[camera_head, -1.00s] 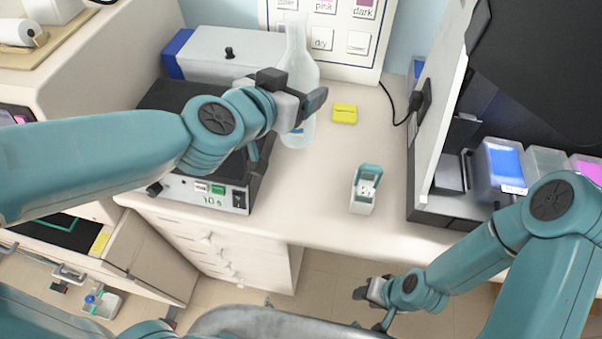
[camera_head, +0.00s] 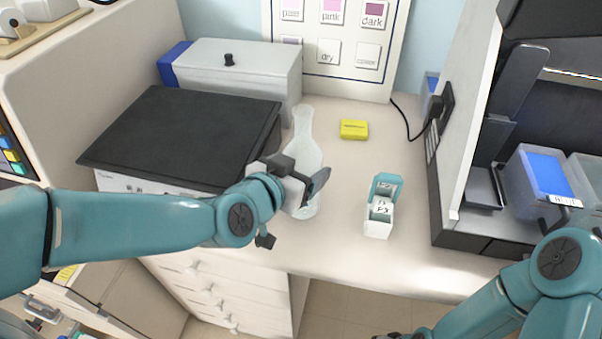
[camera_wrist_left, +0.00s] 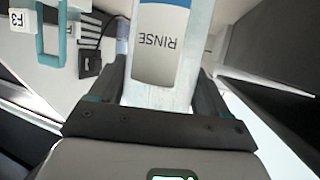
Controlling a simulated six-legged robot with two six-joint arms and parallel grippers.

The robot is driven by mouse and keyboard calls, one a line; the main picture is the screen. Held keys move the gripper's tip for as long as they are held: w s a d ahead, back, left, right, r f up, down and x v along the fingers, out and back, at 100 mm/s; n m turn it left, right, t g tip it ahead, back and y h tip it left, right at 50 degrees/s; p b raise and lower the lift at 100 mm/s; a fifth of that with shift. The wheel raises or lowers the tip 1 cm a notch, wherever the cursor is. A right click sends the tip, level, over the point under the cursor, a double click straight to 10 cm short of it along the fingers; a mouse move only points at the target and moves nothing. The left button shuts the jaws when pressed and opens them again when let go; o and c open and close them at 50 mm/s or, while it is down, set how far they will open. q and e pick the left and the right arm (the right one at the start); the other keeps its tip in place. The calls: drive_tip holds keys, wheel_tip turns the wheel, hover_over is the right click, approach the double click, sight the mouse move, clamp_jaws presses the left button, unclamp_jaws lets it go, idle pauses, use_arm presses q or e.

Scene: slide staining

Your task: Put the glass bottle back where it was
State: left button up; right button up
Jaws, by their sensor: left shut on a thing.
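The clear glass bottle (camera_head: 306,138) stands upright, just right of the black-topped device. My left gripper (camera_head: 304,186) is shut around its lower body. In the left wrist view the bottle's label (camera_wrist_left: 155,45) reads "RINSE", and the bottle sits between the two fingers (camera_wrist_left: 165,95). The bottle's base is low over the bench, but I cannot tell whether it touches. My right gripper (camera_head: 402,336) is only partly in view at the bottom edge, its fingers cut off.
The black-topped device (camera_head: 185,135) is close to the bottle's left, with a grey box (camera_head: 245,70) behind. A yellow block (camera_head: 354,129) and a teal-and-white slide box (camera_head: 380,208) are to the right. A white-walled cabinet (camera_head: 470,110) bounds the right. The bench between is clear.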

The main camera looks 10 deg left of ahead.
use_arm(q)
drive_tip(key=shift+w, duration=0.15)
drive_tip(key=shift+f, duration=0.1)
drive_tip(key=o, duration=1.6)
drive_tip(key=shift+f, duration=0.1)
drive_tip(key=shift+r, duration=0.3)
